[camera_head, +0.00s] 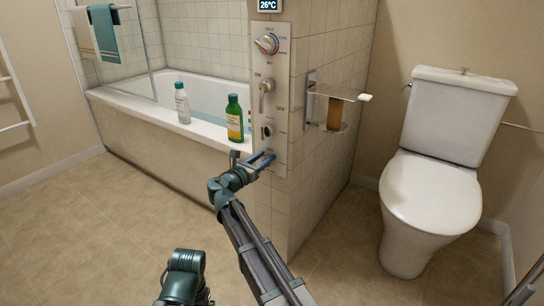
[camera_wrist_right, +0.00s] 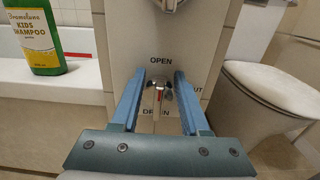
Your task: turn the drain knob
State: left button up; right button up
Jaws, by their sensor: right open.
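The drain knob (camera_wrist_right: 160,97) is a small metal lever-like knob with a red mark, on the pale control panel (camera_wrist_right: 150,50) between the labels OPEN and DRAIN. My right gripper (camera_wrist_right: 162,78) is open, with one blue finger on each side of the knob. Whether either finger touches the knob cannot be told; gaps seem to show on both sides. In the head view the right gripper (camera_head: 264,163) is at the bottom of the panel (camera_head: 283,105), and it largely hides the drain knob there. My left gripper is not seen.
Above on the panel are a temperature knob (camera_head: 268,44), a lever (camera_head: 265,92) and another knob (camera_head: 267,131). A green shampoo bottle (camera_head: 234,118) and a white bottle (camera_head: 182,103) stand on the bathtub rim (camera_head: 150,109). A glass shelf (camera_head: 340,92) and toilet (camera_head: 432,190) are to the right.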

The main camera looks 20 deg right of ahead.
jog(key=shift+c, duration=0.3)
jog(key=shift+r, duration=0.1)
grip_shut()
jog(key=shift+s, duration=0.15)
